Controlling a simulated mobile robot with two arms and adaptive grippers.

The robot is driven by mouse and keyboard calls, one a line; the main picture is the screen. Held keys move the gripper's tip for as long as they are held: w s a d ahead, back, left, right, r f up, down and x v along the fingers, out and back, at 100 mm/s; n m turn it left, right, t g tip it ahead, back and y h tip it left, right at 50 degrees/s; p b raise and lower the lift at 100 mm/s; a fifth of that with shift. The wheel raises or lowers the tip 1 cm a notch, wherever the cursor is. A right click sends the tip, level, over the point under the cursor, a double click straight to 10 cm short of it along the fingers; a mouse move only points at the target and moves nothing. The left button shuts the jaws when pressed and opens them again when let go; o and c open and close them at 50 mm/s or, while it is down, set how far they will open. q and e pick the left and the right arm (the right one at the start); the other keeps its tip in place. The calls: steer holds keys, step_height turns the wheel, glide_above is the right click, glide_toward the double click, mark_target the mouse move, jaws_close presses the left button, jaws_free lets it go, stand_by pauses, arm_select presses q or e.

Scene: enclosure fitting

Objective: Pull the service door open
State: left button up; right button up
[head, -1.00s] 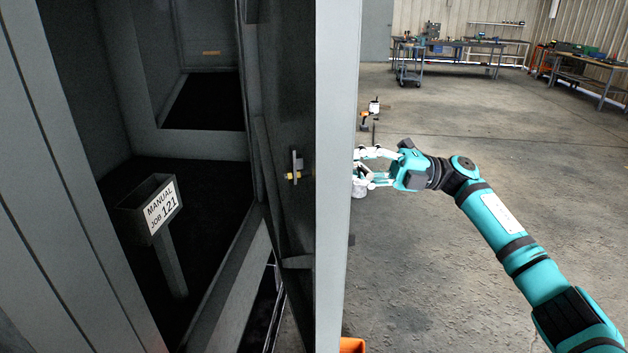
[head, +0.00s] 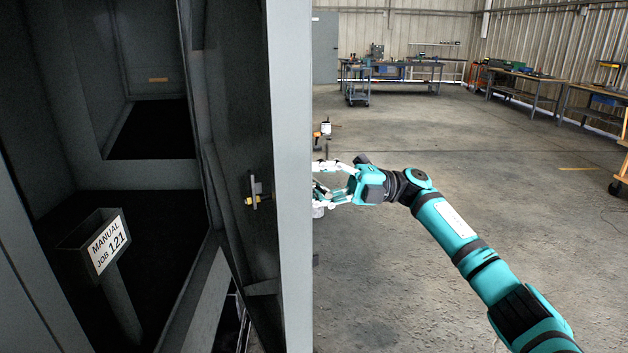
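The grey service door (head: 296,200) stands swung open, seen nearly edge-on, with its inner face toward the dark enclosure on the left. A latch with a brass-coloured part (head: 254,192) shows on that inner face. My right gripper (head: 322,190) is at the door's outer side, at about latch height. Its white fingers reach behind the door's edge, so their tips and any handle there are partly hidden. I cannot tell whether the fingers are closed on anything. My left gripper is not in view.
Inside the enclosure (head: 30,140) stands a holder labelled "MANUAL JOB 121" (head: 106,244). Open concrete floor (head: 450,150) lies to the right. Workbenches (head: 410,66) and a blue cart (head: 357,88) stand far back. A small white-and-orange object (head: 325,128) shows beyond the gripper.

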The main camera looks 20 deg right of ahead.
steer(key=v, duration=1.1)
steer(key=shift+d, duration=0.35)
